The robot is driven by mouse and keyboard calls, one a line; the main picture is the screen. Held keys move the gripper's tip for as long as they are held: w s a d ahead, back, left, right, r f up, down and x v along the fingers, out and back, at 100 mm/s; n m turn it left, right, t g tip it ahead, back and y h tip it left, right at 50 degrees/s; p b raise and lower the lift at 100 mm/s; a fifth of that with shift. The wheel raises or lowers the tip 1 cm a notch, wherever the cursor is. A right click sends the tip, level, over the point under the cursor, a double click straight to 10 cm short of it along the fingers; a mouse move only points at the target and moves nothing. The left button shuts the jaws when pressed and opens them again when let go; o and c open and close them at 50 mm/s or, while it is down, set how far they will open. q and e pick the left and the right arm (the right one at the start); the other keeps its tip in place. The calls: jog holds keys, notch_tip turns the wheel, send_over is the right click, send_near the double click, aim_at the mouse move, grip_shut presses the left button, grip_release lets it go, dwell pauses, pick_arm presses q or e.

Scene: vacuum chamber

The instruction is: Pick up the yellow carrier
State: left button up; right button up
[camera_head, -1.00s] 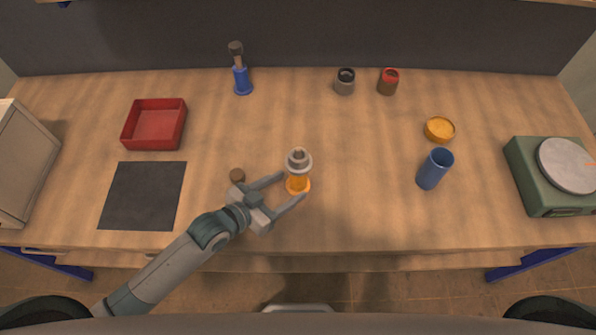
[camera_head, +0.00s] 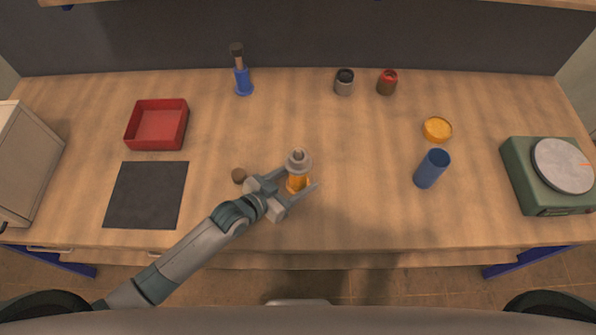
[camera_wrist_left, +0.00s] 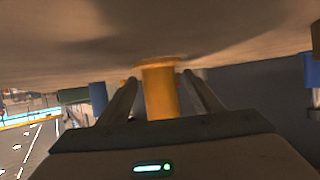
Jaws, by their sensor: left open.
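The yellow carrier (camera_head: 297,184) stands upright near the middle of the table, with a grey ring-shaped piece (camera_head: 298,160) on its top. My left gripper (camera_head: 300,179) is open, with one finger on each side of the carrier. In the left wrist view, where the table is at the top, the yellow carrier (camera_wrist_left: 160,95) shows between the two fingers (camera_wrist_left: 160,84) with small gaps on both sides. The grey piece is out of that view. My right gripper is not in view.
A small brown cap (camera_head: 239,176) lies just left of my left gripper. A black mat (camera_head: 146,195) and red tray (camera_head: 157,125) are at the left. A blue cup (camera_head: 432,168), yellow dish (camera_head: 437,129) and green scale (camera_head: 545,195) are at the right.

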pick_arm(q)
jog(key=shift+w+d+f, duration=0.15)
jog(key=shift+w+d, duration=0.05)
dwell(0.4)
grip_shut()
jog(key=shift+r, duration=0.3)
jog(key=shift+r+b, duration=0.65)
jog(key=shift+r, duration=1.15)
jog(key=s+d+r+b, duration=0.2)
jog(key=s+d+r, duration=0.4)
jog(key=d, duration=0.4)
jog(key=shift+r+b, duration=0.4)
jog(key=shift+r, duration=0.15)
